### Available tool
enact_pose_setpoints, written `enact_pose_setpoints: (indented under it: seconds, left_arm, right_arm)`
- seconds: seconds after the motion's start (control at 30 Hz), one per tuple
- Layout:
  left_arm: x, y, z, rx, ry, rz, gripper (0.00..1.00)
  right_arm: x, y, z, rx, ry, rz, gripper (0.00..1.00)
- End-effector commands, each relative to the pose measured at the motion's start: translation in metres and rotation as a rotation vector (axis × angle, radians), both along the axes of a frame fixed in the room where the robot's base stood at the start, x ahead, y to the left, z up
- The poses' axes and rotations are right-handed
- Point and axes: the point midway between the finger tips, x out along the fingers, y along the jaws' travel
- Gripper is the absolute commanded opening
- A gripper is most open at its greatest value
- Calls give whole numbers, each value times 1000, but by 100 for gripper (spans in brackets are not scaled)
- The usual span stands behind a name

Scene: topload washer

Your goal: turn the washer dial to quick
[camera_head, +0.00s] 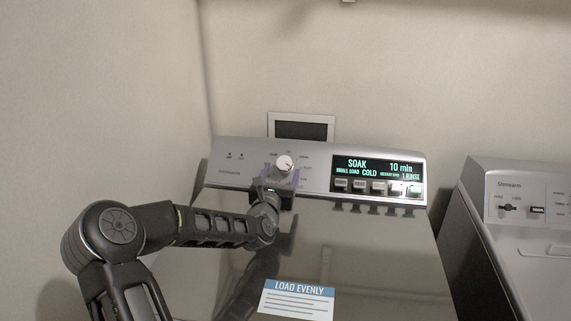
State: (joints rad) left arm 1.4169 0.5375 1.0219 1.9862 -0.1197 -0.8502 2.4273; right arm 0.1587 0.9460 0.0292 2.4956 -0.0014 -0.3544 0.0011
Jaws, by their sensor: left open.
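The washer (370,240) stands ahead with its grey control panel along the back. The round white dial (284,163) is on the left half of the panel, with small markings around it that are too small to read surely. The display (377,169) reads SOAK, COLD, 10 min. My left gripper (282,174) is at the dial from below, its jaws open. Its fingers look to be beside the lower part of the dial; I cannot tell whether they touch it. My right gripper is not in view.
A row of buttons (378,187) sits under the display. A LOAD EVENLY label (297,298) lies on the glossy lid. A second machine (520,230) stands at the right. A wall is close on the left, and a small dark framed panel (301,128) is behind the washer.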

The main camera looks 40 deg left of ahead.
Motion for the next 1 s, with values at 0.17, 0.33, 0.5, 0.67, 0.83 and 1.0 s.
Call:
enact_pose_setpoints:
  seconds: [0.17, 0.33, 0.5, 0.67, 0.83, 1.0]
  left_arm:
    - [26, 12, 1, -4, -2, -1, 70]
    - [47, 22, 1, -2, 0, -1, 70]
    - [56, 27, 0, 0, 1, -1, 70]
    - [56, 28, -1, 1, 3, -1, 70]
    - [56, 28, -1, 0, 2, -1, 63]
    - [56, 28, -1, 0, 1, 0, 49]
  right_arm:
    - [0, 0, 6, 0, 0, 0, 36]
    - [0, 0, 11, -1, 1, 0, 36]
    - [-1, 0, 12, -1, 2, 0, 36]
    - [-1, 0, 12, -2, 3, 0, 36]
    - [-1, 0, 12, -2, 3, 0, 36]
    - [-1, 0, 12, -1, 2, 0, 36]
